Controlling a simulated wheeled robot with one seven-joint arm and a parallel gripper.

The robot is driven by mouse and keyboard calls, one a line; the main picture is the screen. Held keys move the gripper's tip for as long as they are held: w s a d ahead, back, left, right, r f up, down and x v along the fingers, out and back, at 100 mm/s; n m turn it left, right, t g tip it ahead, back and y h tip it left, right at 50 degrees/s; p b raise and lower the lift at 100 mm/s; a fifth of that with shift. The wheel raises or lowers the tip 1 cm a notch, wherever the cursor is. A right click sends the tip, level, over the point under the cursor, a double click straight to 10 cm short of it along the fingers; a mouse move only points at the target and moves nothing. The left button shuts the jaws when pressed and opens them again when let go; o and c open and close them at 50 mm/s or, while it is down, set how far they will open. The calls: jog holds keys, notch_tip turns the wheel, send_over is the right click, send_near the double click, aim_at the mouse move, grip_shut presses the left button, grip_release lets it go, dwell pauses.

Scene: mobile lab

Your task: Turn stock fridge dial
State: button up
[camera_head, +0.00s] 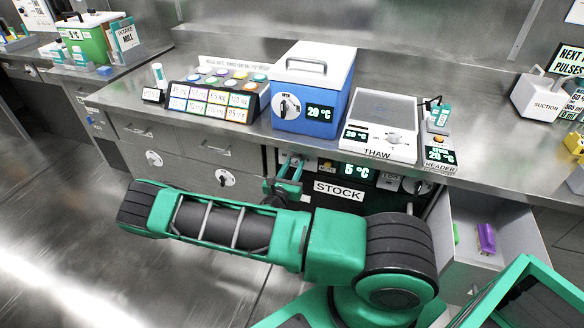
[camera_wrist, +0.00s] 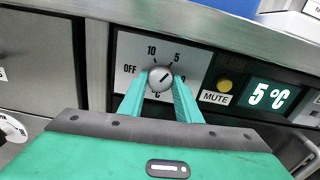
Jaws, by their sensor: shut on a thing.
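The stock fridge is under the counter, with a STOCK label (camera_head: 339,190) on its front in the head view. Its round silver dial (camera_wrist: 160,78) shows in the wrist view on a white plate (camera_wrist: 132,52) marked OFF, 10 and 5, with other marks partly hidden. The dial's dark line slants toward the upper right, near the 5. My gripper (camera_wrist: 160,88) is shut on the dial, one green finger on each side. In the head view my gripper (camera_head: 290,170) reaches the panel at the counter's underside. The fridge display (camera_wrist: 270,95) reads 5 °C.
A yellow button (camera_wrist: 225,85) with a MUTE label is right of the dial. The counter edge (camera_wrist: 240,38) runs just above the panel. An open drawer (camera_head: 490,215) holding a purple item is at the right. A blue box (camera_head: 310,115) and a THAW plate (camera_head: 380,135) stand on the counter.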

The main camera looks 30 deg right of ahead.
jog(key=shift+a+m, duration=0.1)
jog(key=shift+m, duration=0.3)
jog(key=m, duration=0.5)
jog(key=shift+w, duration=0.1)
jog(key=m, duration=0.6)
dwell(0.4)
jog(key=o, duration=1.1)
jog(key=shift+c, duration=0.2)
